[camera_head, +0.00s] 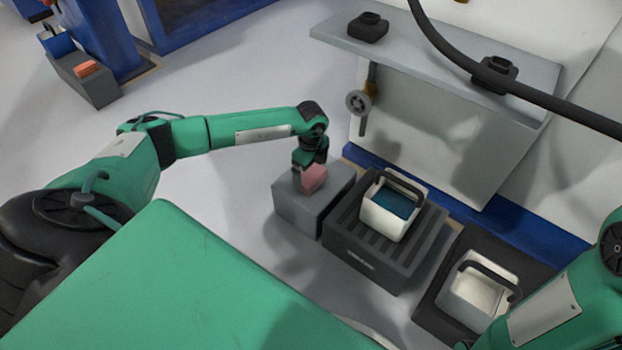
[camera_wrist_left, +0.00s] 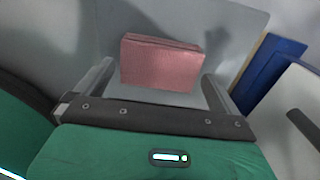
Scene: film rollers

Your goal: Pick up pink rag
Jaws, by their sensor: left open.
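The pink rag (camera_head: 314,179) is a small folded block on top of a grey box (camera_head: 298,211) in the head view. In the left wrist view the rag (camera_wrist_left: 161,62) lies ahead of and between the two fingers of my left gripper (camera_wrist_left: 152,82), with a gap on each side. My left gripper (camera_head: 309,172) is open, over the grey box and right at the rag. In the head view its fingers partly cover the rag. My right arm (camera_head: 560,305) enters at the lower right, and its gripper is out of frame.
A dark slatted stand with a white bucket (camera_head: 377,217) of blue liquid stands right of the grey box. A second white bucket (camera_head: 466,296) sits in a dark tray near my right arm. A grey shelf (camera_head: 425,58) is behind. Another grey box with an orange block (camera_head: 86,68) stands far left.

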